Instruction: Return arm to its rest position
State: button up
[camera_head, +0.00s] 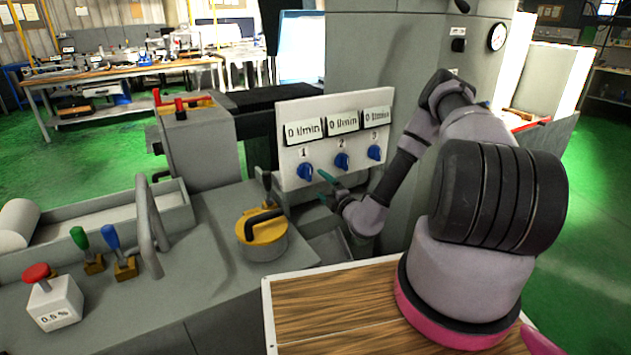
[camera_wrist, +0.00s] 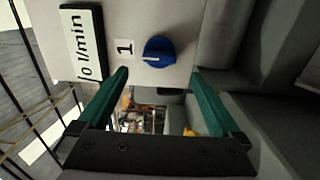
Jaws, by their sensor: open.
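My gripper (camera_head: 324,186) is at the end of my arm, just below and right of the blue knob 1 (camera_head: 305,171) on the white flow panel (camera_head: 292,104). In the wrist view, the green fingers of my gripper (camera_wrist: 162,90) are spread apart with nothing between them. Knob 1 (camera_wrist: 158,51) shows beyond the fingertips, next to the label "1" and a display reading 0 l/min (camera_wrist: 82,42). I cannot tell the exact gap between the fingertips and the panel. My arm reaches leftward, bent at the elbow.
Knob 2 (camera_head: 342,160) and knob 3 (camera_head: 374,152) sit to the right on the panel. A yellow-topped round container (camera_head: 262,235) with a black handle stands below left. A wooden board (camera_head: 335,309) lies in front. A grey machine column (camera_head: 420,40) rises behind my arm.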

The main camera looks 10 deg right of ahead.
jog(key=shift+v, duration=1.2)
jog(key=s+a+r+n+g+y, duration=0.2)
jog(key=a+r+n+g+y, duration=0.35)
jog(key=r+n, duration=0.5)
jog(key=s+a+r+n+g+y, duration=0.2)
jog(key=a+r+n+g+y, duration=0.3)
jog(key=r+n, duration=0.55)
jog(key=s+a+r+n+g+h, duration=0.25)
jog(key=s+r+n+g, duration=0.45)
jog(key=s+r+n, duration=0.4)
jog(key=s+d+r+n+t+h, duration=0.7)
jog(key=s+d+r+n+h, duration=0.4)
jog(key=s+d+r+n, duration=0.2)
jog(key=shift+s+d+r+n+h, duration=0.15)
jog(key=shift+s+d+n+h, duration=0.15)
jog(key=shift+s+d+n, duration=0.65)
